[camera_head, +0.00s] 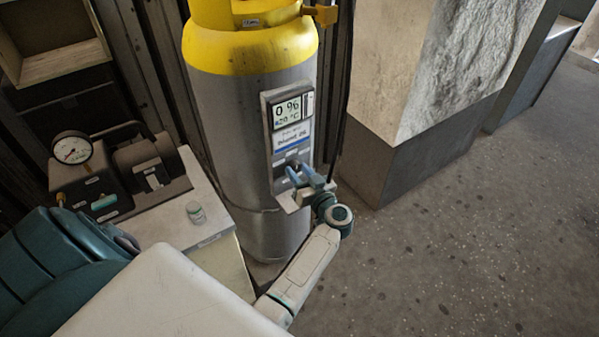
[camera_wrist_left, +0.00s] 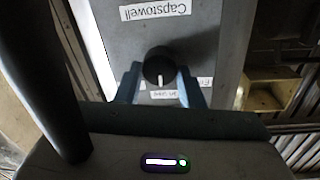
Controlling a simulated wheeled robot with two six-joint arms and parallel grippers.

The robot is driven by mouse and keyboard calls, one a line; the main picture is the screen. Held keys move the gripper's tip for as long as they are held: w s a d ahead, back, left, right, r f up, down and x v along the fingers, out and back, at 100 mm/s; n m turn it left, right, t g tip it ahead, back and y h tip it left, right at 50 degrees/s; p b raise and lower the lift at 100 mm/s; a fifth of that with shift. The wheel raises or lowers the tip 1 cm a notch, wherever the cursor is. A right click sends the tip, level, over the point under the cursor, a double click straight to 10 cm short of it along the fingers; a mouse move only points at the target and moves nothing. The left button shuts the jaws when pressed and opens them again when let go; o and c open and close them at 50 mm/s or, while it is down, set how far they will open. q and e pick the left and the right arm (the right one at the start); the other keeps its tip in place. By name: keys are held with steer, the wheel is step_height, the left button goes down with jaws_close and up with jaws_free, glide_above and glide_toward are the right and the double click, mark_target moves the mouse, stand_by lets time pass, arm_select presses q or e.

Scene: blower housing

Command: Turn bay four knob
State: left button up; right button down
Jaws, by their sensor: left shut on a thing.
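A black round knob (camera_wrist_left: 159,64) with a white pointer mark sits on a grey control panel (camera_wrist_left: 205,30). In the wrist view its mark points down the picture, towards my gripper. My left gripper (camera_wrist_left: 160,88) has its blue fingers on either side of the knob and is shut on it. In the head view my left gripper (camera_head: 297,174) is at the lower part of the panel (camera_head: 270,125) on the tank, and it mostly hides the knob. The panel's display (camera_head: 287,112) reads 0 % and about +20 °C. No bay number is legible. My right gripper is not in view.
The grey tank (camera_head: 225,130) has a yellow top. A stone-faced block (camera_head: 420,75) stands to the right. The floor (camera_head: 480,230) at right is clear.

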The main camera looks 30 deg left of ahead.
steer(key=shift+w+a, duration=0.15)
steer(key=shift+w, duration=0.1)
arm_select(q)
steer(key=shift+n, duration=0.4)
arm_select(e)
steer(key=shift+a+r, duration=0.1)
arm_select(q)
steer(key=shift+n, duration=0.6)
steer(key=n, duration=0.2)
steer(key=shift+s+f+n, duration=0.1)
steer(key=shift+f+n, duration=0.05)
steer(key=shift+n, duration=0.15)
steer(key=n, duration=0.3)
steer(key=shift+f+n, duration=0.1)
steer(key=shift+n, duration=0.2)
steer(key=n+b, duration=0.1)
steer(key=n, duration=0.2)
steer(key=shift+y+b, duration=0.3)
steer(key=shift+y, duration=0.1)
steer(key=shift+n, duration=0.5)
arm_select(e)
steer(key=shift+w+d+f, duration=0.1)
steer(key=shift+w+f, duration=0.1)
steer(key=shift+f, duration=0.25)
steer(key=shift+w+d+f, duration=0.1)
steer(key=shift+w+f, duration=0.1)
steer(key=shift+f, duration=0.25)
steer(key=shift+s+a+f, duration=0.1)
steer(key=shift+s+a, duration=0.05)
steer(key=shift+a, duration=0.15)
